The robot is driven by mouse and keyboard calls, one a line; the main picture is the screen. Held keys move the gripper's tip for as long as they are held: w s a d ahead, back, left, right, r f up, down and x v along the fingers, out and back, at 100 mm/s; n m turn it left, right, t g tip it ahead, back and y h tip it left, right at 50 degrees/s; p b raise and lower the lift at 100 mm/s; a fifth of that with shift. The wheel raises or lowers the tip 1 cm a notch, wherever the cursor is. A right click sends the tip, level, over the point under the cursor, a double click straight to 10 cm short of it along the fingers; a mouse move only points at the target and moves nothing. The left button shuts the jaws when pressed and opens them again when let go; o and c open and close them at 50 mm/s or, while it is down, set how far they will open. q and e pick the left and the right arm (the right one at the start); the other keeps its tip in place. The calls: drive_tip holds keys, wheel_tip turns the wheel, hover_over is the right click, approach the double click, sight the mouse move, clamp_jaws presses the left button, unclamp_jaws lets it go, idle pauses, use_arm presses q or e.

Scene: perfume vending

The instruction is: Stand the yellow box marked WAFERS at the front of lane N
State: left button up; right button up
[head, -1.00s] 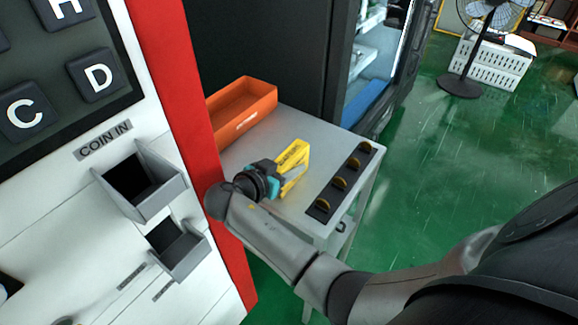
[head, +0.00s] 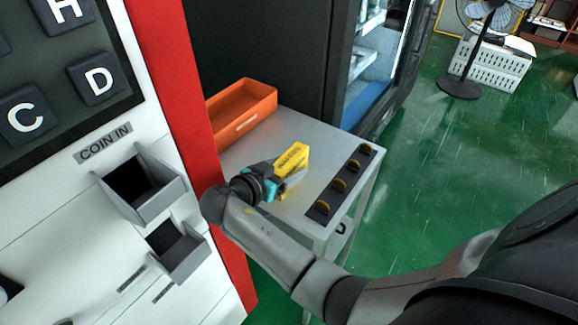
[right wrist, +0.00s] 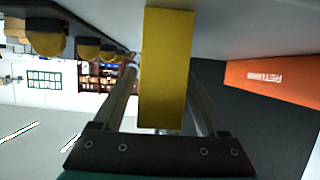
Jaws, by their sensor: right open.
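The yellow box (head: 293,157) marked WAFERS stands on the grey table and also shows in the right wrist view (right wrist: 167,70). My right gripper (head: 292,178) is at the near side of the box. In the right wrist view its two fingers (right wrist: 162,85) lie on either side of the box, with narrow gaps visible, so it is open around it. The gripper hides the lower part of the box in the head view. My left gripper is not in view. Lane N cannot be made out; only keys H, D and C show on the machine panel (head: 60,150).
The grey table (head: 312,130) holds an orange bin (head: 262,98) at the back left and a black strip with several round yellow-brown pieces (head: 338,185) along its right edge. The red-edged machine with coin trays (head: 140,190) stands close on the left.

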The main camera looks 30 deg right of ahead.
drive_tip(key=v, duration=0.6)
drive_tip(key=shift+s+a+r+p, duration=0.1)
drive_tip(key=shift+s+a+p, duration=0.05)
drive_tip(key=shift+a+p, duration=0.15)
